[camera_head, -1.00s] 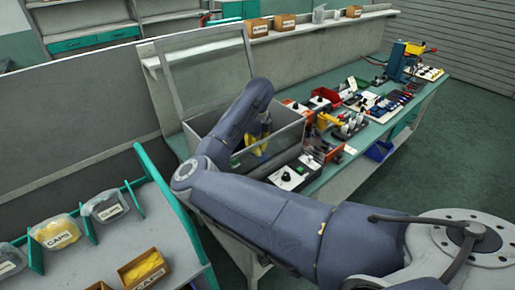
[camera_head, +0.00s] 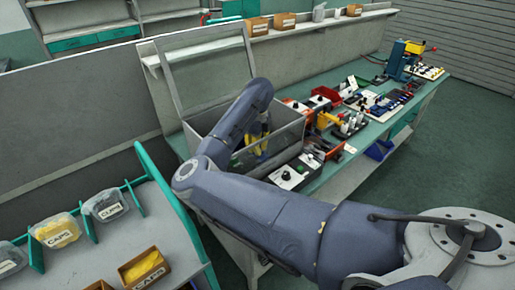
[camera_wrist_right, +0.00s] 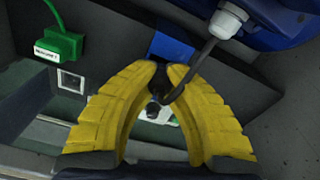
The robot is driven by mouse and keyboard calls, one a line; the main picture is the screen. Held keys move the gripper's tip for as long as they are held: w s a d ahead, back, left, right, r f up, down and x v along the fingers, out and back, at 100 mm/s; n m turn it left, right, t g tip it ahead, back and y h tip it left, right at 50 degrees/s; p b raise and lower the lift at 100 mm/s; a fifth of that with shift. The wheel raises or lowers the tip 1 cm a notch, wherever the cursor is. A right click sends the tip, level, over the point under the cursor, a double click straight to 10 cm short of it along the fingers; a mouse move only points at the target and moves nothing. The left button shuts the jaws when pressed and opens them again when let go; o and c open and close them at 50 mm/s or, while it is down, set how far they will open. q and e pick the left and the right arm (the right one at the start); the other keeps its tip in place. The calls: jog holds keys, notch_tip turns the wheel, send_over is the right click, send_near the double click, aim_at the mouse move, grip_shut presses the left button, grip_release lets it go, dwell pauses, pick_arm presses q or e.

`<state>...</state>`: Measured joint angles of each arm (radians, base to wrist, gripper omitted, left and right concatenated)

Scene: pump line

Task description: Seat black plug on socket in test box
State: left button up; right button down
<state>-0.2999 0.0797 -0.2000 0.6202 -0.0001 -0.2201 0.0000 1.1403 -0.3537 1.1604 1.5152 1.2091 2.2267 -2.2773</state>
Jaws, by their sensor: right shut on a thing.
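The test box (camera_head: 290,132) is a grey open-topped box on the bench in the head view, with its clear-panelled lid (camera_head: 207,75) standing up. My right gripper (camera_wrist_right: 160,70) reaches down inside it; its yellow fingers also show in the head view (camera_head: 259,139), partly hidden by my forearm. In the right wrist view the fingers are shut on the black plug (camera_wrist_right: 158,78), mostly covered by the fingertips. A dark cable (camera_wrist_right: 201,66) loops by the plug. A square metal socket (camera_wrist_right: 71,82) sits left of the fingers, apart from the plug. My left gripper is out of view.
A green labelled connector (camera_wrist_right: 62,44) is close to the socket. A white plate (camera_wrist_right: 158,113) with a black knob shows behind the fingers. A white cable gland (camera_wrist_right: 228,20) is at upper right. White-and-black units (camera_head: 293,174) stand on the bench beside the box.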

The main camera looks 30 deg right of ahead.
jog(key=shift+f, duration=0.1)
jog(key=c, duration=1.2)
grip_release()
jog(key=shift+o, duration=0.2)
jog(key=shift+r, duration=3.75)
jog(key=shift+d, duration=0.1)
